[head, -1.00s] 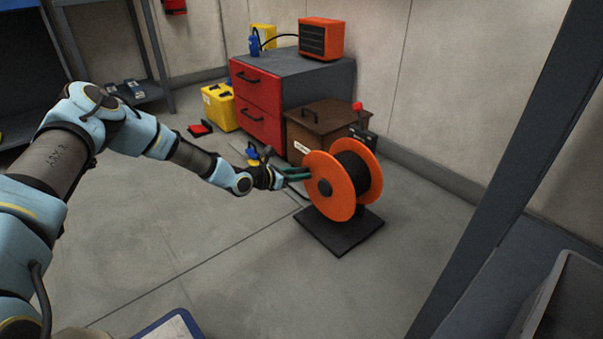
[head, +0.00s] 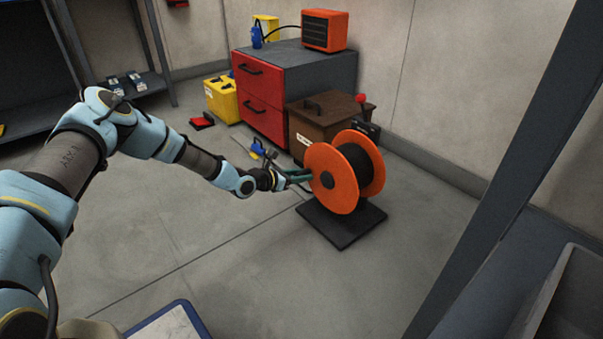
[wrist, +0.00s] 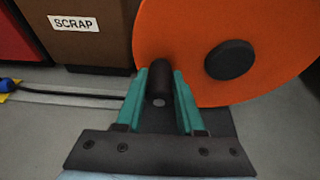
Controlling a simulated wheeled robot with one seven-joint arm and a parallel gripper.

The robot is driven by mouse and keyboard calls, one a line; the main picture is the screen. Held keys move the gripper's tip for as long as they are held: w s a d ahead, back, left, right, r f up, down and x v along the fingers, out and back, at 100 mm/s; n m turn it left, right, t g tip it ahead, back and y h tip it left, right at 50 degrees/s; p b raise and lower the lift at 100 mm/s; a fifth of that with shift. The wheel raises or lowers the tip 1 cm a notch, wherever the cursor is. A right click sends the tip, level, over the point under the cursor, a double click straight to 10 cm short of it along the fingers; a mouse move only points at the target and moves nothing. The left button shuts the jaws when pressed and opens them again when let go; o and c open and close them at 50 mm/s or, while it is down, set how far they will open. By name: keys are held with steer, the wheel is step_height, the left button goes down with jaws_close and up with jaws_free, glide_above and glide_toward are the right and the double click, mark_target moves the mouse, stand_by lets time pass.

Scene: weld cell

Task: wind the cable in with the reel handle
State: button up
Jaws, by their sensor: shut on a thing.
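The cable reel has orange discs (head: 331,180) and dark cable (head: 362,168) wound between them, and it stands on a black base plate (head: 342,228). In the wrist view the near orange disc (wrist: 205,30) fills the upper right, with a black hub (wrist: 230,60). A black reel handle (wrist: 159,80) sticks out from the disc, left of and below the hub. My gripper (wrist: 159,98) has green fingers, shut on the handle from both sides. In the head view my gripper (head: 300,176) reaches the left side of the disc.
Behind the reel stand a brown scrap box (head: 318,120) and a red-fronted drawer cabinet (head: 262,88) with an orange heater (head: 324,30) on top. A yellow case (head: 221,100) is left of it. A blue-ended cable (wrist: 50,92) lies on the floor. The floor in front is clear.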

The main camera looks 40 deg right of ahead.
mark_target(318, 193)
steer(key=shift+s, duration=0.1)
steer(key=shift+s+f+p, duration=0.15)
steer(key=shift+s+f, duration=0.2)
steer(key=shift+f, duration=0.5)
steer(key=shift+s+f+p, duration=0.15)
steer(key=shift+s+f, duration=0.2)
steer(key=shift+f, duration=0.45)
steer(key=shift+s+f+p, duration=0.85)
steer(key=shift+s+p, duration=0.1)
steer(key=shift+s, duration=0.1)
steer(key=shift+s+f, duration=0.15)
steer(key=shift+f, duration=0.15)
